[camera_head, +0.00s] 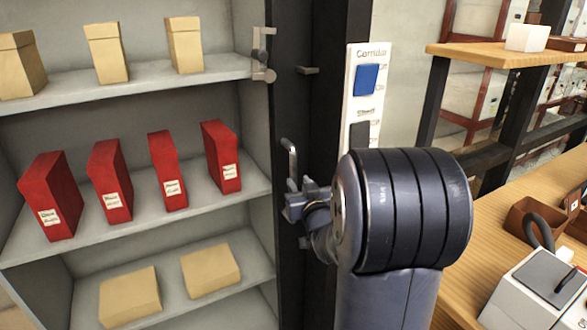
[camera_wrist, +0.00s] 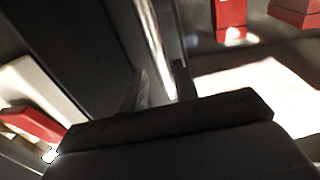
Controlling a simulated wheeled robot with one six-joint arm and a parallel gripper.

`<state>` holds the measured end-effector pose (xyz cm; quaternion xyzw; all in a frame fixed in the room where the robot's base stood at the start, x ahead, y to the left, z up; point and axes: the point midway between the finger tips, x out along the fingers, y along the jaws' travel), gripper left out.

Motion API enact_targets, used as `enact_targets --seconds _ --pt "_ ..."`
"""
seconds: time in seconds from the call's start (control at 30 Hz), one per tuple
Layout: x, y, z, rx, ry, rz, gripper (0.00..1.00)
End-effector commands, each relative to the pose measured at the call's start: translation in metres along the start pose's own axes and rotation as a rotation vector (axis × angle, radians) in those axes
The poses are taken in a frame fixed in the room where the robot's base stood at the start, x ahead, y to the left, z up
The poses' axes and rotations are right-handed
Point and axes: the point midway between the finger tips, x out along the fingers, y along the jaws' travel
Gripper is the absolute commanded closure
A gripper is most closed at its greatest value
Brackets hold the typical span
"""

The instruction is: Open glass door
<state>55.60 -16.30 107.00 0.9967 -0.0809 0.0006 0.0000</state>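The cabinet front is on the left of the head view, and its shelves show clearly; I cannot make out the glass itself. A slim metal handle (camera_head: 291,158) stands upright at the dark right edge of the cabinet. My gripper (camera_head: 300,190) is at the handle's lower part, partly hidden behind my arm. In the wrist view the bright handle bar (camera_wrist: 153,35) runs down between the two fingers of my gripper (camera_wrist: 160,88). The fingers stand apart, one on each side of the bar. A gap shows on the left side; contact on the right cannot be told.
Red boxes (camera_head: 167,170) and tan boxes (camera_head: 107,52) stand on the cabinet shelves. A white panel with a blue square (camera_head: 366,80) is on the wall right of the cabinet. A wooden table (camera_head: 470,280) with a white device (camera_head: 535,295) lies close on the right.

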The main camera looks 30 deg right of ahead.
Motion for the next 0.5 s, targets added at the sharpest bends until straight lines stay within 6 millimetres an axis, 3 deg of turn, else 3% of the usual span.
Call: enact_targets --seconds 0.2,0.5 --pt "0.04 0.0 -0.001 0.0 -0.002 -0.001 0.71" --pt "0.073 0.0 -0.001 0.0 -0.001 0.0 0.71"
